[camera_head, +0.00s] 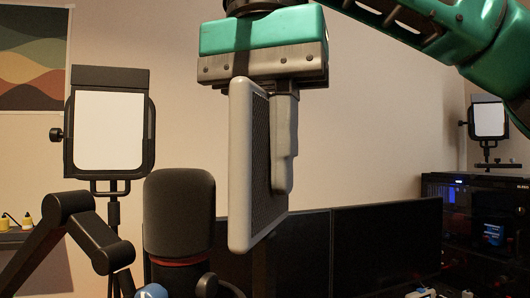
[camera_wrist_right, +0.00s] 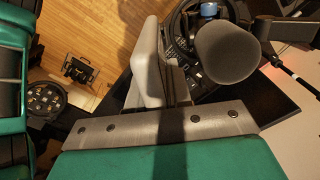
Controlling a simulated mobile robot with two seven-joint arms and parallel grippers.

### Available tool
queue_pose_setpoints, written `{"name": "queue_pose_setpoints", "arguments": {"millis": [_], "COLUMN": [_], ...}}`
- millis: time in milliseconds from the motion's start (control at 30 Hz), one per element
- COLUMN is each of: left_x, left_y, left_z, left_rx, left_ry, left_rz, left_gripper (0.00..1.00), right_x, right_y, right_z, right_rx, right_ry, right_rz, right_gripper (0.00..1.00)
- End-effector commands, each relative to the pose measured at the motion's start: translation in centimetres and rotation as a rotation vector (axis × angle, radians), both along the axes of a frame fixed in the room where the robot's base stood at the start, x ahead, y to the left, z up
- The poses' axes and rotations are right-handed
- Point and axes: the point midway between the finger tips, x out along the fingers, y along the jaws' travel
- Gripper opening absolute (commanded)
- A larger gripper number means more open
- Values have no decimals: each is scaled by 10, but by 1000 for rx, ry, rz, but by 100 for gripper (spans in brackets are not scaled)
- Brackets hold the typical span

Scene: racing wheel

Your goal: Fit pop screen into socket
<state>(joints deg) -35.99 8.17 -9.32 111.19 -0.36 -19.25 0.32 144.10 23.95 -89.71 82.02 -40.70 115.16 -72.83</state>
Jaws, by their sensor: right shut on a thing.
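The pop screen (camera_head: 241,170), a light grey frame around dark mesh, hangs upright from my right gripper (camera_head: 280,160). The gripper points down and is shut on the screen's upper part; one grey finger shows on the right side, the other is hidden. In the right wrist view the screen (camera_wrist_right: 147,65) appears as a pale edge beside the microphone (camera_wrist_right: 226,52). I cannot make out the socket clearly. My left gripper is not in view.
A black jointed boom arm (camera_head: 70,235) and a light panel (camera_head: 109,130) stand at the left. Dark monitors (camera_head: 385,240) are behind the screen. A rack (camera_head: 470,220) and second light panel (camera_head: 489,119) stand at the right. Air around the held screen looks clear.

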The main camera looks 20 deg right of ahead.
Motion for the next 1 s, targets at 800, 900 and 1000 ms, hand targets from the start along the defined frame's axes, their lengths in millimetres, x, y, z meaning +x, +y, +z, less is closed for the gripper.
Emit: {"name": "queue_pose_setpoints", "arguments": {"millis": [800,900,1000], "left_x": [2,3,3], "left_y": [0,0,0], "left_z": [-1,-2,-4], "left_rx": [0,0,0], "left_ry": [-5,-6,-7], "left_rz": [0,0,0], "left_gripper": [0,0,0], "right_x": [0,0,0], "right_y": [0,0,0], "right_z": [-3,-6,-8], "right_rx": [0,1,1], "right_ry": [0,1,1], "right_rz": [0,0,0], "right_gripper": [0,0,0]}}
